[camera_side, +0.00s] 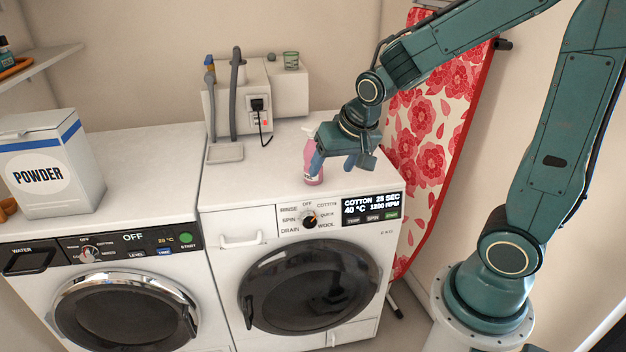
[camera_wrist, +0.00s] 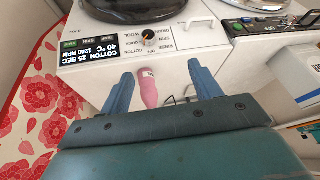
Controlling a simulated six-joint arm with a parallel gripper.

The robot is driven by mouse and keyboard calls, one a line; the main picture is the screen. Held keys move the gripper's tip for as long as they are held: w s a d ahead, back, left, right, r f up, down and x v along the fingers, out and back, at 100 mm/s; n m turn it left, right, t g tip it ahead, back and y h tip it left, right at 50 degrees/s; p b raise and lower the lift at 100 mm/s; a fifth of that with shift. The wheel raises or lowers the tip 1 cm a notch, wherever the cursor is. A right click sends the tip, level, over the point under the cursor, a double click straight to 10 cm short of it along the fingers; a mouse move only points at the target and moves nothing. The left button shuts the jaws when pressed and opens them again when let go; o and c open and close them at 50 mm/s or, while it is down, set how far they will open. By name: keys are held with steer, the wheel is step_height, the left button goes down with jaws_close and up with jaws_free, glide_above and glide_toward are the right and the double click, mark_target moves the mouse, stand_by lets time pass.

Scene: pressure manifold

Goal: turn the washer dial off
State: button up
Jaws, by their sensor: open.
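The washer (camera_side: 231,275) is the right-hand white machine. Its dial (camera_side: 309,220) is a dark round knob with an orange mark, ringed by labels including OFF, COTTON, QUICK, WOOL and DRAIN. The mark seems to point up and right, toward the COTTON side, but it is small. The lit display (camera_side: 370,205) reads COTTON, 25 SEC, 40 °C, 1200 RPM. The dial (camera_wrist: 148,37) also shows in the wrist view, beyond my fingertips. My gripper (camera_side: 335,163) is open above the washer top, behind and above the panel, apart from the dial. Its two blue fingers (camera_wrist: 160,70) are spread.
A pink bottle (camera_side: 312,175) stands on the washer top close by my fingers; it shows between them in the wrist view (camera_wrist: 148,88). A second machine (camera_side: 125,246) with its display reading OFF and a POWDER box (camera_side: 62,150) are left. A floral ironing board (camera_side: 428,150) stands right.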

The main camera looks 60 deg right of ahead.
mark_target(310, 222)
steer(key=w+d+f+m, duration=0.2)
steer(key=f, duration=0.4)
steer(key=w+d+f+m+h, duration=0.1)
steer(key=w+d+f, duration=0.1)
steer(key=f, duration=0.4)
steer(key=shift+w+f+m+g, duration=0.4)
steer(key=shift+w, duration=0.35)
steer(key=shift+d+f, duration=0.1)
steer(key=shift+x, duration=6.8)
steer(key=shift+w, duration=0.1)
steer(key=c, duration=1)
